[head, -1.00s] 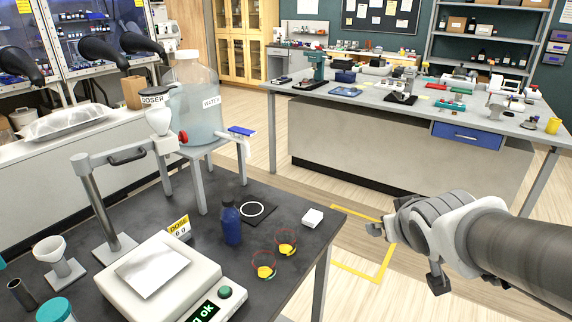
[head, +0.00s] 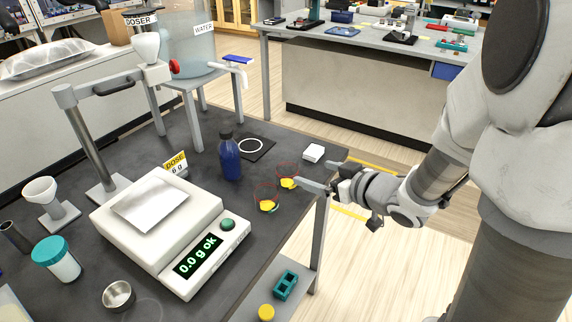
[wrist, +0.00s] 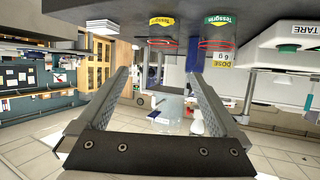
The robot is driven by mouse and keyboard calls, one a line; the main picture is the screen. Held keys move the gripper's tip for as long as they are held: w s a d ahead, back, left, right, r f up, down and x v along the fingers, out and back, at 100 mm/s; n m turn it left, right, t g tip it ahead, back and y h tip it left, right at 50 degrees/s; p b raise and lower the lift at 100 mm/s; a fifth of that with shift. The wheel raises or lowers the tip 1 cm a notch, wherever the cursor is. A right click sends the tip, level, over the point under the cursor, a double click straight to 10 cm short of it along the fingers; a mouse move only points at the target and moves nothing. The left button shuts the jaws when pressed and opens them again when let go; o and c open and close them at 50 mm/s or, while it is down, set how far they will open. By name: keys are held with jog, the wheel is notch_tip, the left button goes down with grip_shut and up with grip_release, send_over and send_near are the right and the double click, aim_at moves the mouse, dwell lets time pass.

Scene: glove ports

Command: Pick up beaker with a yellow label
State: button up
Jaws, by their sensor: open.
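Two clear glass beakers with red rings stand on the dark table near its right edge. In the wrist view, which is upside down, one has a yellow label (wrist: 161,21) and the other a green label (wrist: 222,20). The yellow-labelled beaker appears to be the farther one in the head view (head: 288,181); the other (head: 267,203) is nearer the scale. Both show yellow patches there. My gripper (head: 323,175) is open and empty, just right of the beakers at the table edge. In the wrist view its fingers (wrist: 160,80) have nothing between them.
A white block (head: 314,152) sits just beyond the beakers. A blue bottle (head: 230,160) stands left of them, and a scale (head: 165,225) lies to the front left. A water tank (head: 188,45) stands on a raised stand behind.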

jog(key=b, duration=0.2)
send_near(281, 163)
jog(key=x, duration=0.5)
jog(key=shift+w+d+f, duration=0.15)
jog(key=shift+w, duration=0.05)
jog(key=x, duration=0.4)
jog(key=shift+a+f, duration=0.1)
jog(key=shift+a, duration=0.15)
jog(key=shift+w+a+f, duration=0.1)
jog(key=shift+w+a, duration=0.1)
jog(key=shift+w, duration=0.15)
jog(key=c, duration=1.4)
